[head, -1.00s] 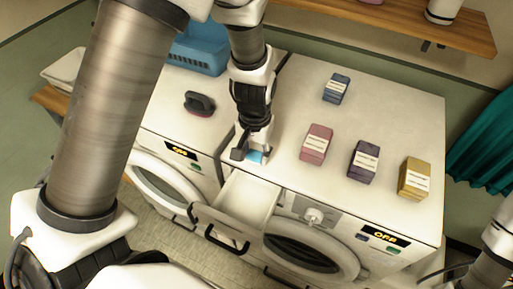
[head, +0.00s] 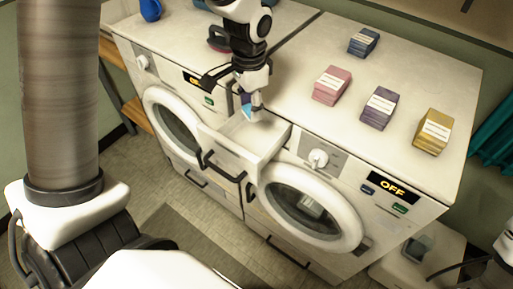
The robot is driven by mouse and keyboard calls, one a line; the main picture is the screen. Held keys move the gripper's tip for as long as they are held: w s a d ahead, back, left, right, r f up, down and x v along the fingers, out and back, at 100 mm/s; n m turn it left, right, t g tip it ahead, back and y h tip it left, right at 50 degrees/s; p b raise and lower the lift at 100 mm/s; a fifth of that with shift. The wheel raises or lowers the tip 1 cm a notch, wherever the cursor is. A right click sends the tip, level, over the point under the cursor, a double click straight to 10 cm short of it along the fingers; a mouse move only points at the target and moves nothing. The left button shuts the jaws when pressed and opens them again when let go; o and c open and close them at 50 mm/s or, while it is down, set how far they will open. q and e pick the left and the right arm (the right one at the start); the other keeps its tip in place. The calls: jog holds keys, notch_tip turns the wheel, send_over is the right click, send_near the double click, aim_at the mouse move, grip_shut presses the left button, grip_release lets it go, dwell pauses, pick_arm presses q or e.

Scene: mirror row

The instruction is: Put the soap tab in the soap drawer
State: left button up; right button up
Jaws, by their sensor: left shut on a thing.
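The soap tab (head: 246,109), small and blue, is held between the fingers of my left gripper (head: 250,108). The gripper points down over the open soap drawer (head: 234,150), near the drawer's back end. The drawer is white and pulled out from the right-hand washing machine (head: 320,165), which reads OFF. I cannot tell whether the tab touches the drawer's floor. My right gripper is not in view; only part of what looks like my right arm shows at the lower right edge.
Blue (head: 363,42), pink (head: 331,86), purple (head: 379,108) and yellow (head: 432,131) boxes stand on the right machine's top. A dark-handled item (head: 218,40) lies on the left machine (head: 160,40), behind my gripper. The floor before the drawer is clear.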

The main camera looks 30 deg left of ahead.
aim_at(251, 143)
pick_arm(q)
jog(key=f, duration=0.1)
jog(key=w+f+b, duration=0.1)
jog(key=f+b, duration=0.1)
jog(key=shift+w+a+f, duration=0.1)
jog(key=shift+w+a, duration=0.05)
jog(key=shift+a, duration=0.25)
jog(key=shift+w+a+f+b, duration=0.1)
jog(key=shift+a+f+b, duration=0.1)
jog(key=shift+b, duration=0.1)
notch_tip(251, 143, down, 9)
jog(key=shift+f+p, duration=0.1)
jog(key=shift+p, duration=0.45)
jog(key=shift+d, duration=0.1)
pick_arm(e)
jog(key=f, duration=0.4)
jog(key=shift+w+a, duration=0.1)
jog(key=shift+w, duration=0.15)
pick_arm(q)
jog(key=shift+s, duration=0.2)
jog(key=o, duration=0.9)
jog(key=shift+f, duration=0.1)
jog(key=shift+o, duration=0.2)
